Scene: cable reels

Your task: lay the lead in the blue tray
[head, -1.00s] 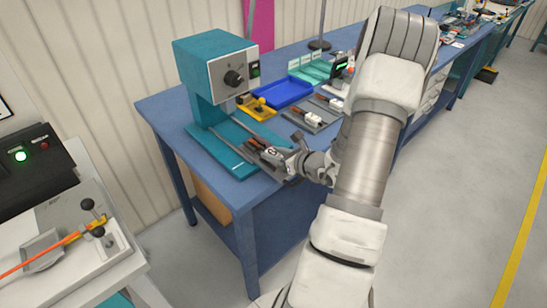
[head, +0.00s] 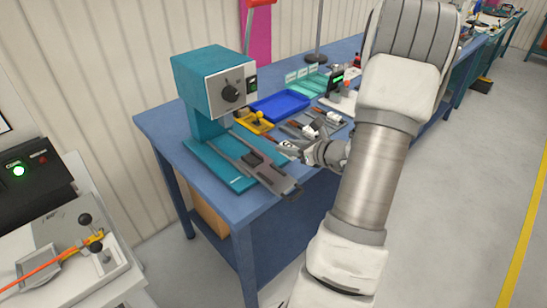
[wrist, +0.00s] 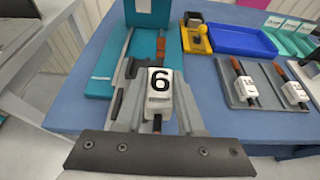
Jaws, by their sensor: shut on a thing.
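My gripper (wrist: 158,75) is shut on a lead with a white tag marked 6 (wrist: 159,88). The lead's brown-orange end (wrist: 161,30) points away from me, and part of its body is hidden between the fingers. In the head view my gripper (head: 294,147) is beside the teal press, over the blue bench, and the lead is too small there to make out well. The blue tray (wrist: 228,40) lies ahead and to the right in the wrist view, apart from the gripper. It also shows in the head view (head: 280,106) and looks empty.
A teal press (head: 212,85) with a grey slide (head: 262,170) stands left of the gripper. A yellow holder (wrist: 196,36) sits left of the tray. A grey rack (wrist: 265,82) at right holds other tagged leads.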

